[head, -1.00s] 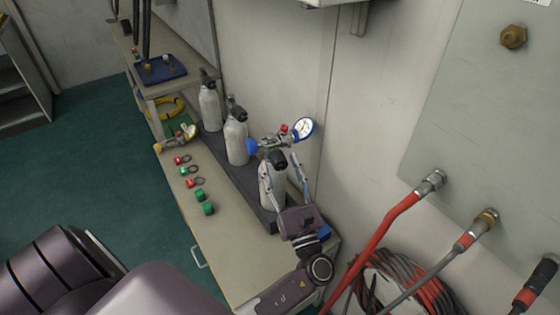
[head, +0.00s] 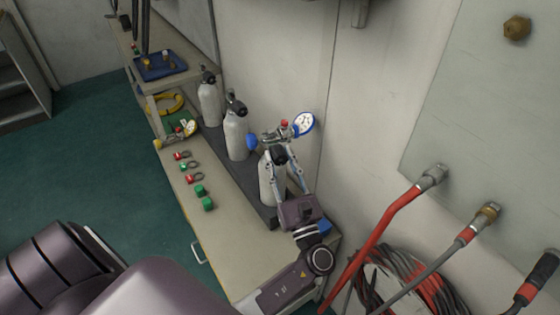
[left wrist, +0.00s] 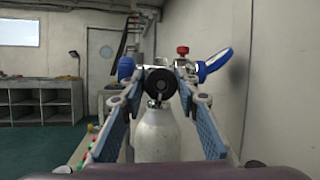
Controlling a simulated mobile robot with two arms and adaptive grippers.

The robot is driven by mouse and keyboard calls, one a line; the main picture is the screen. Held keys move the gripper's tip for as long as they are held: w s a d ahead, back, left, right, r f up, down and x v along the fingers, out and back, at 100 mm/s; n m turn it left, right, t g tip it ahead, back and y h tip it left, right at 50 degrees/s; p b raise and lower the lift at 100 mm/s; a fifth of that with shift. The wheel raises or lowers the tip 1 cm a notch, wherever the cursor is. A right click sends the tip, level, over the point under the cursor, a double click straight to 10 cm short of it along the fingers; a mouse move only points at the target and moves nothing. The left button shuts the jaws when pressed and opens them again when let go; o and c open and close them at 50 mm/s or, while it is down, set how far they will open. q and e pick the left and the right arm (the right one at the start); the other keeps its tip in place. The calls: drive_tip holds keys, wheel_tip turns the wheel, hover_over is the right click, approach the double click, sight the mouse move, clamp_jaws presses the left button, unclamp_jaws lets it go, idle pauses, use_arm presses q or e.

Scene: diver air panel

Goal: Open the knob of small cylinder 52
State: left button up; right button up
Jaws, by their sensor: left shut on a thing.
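Three white cylinders with black valves stand in a row along the wall; I cannot read their numbers. The nearest cylinder (head: 266,182) has a fitting with a red knob and a round white gauge (head: 304,123) with a blue rim. My left gripper (head: 280,153) is at its top. In the left wrist view the blue-padded fingers (left wrist: 157,90) are shut on its black valve knob (left wrist: 157,81), one on each side. My right gripper is not in view.
The middle cylinder (head: 236,137) and far cylinder (head: 209,101) stand behind. Red and green fittings (head: 207,204) lie along the bench's left side. A blue tray (head: 160,65) is farther back. Red hoses (head: 395,219) and a wall panel (head: 490,110) are at right.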

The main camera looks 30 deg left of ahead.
use_arm(q)
drive_tip(key=shift+f+n+g+b, duration=0.15)
drive_tip(key=shift+n+g+b, duration=0.15)
drive_tip(key=shift+n+b, duration=0.35)
drive_tip(key=o, duration=1.2)
drive_tip(key=shift+c, duration=0.2)
drive_tip(key=v, duration=1.2)
drive_tip(key=shift+f, duration=0.1)
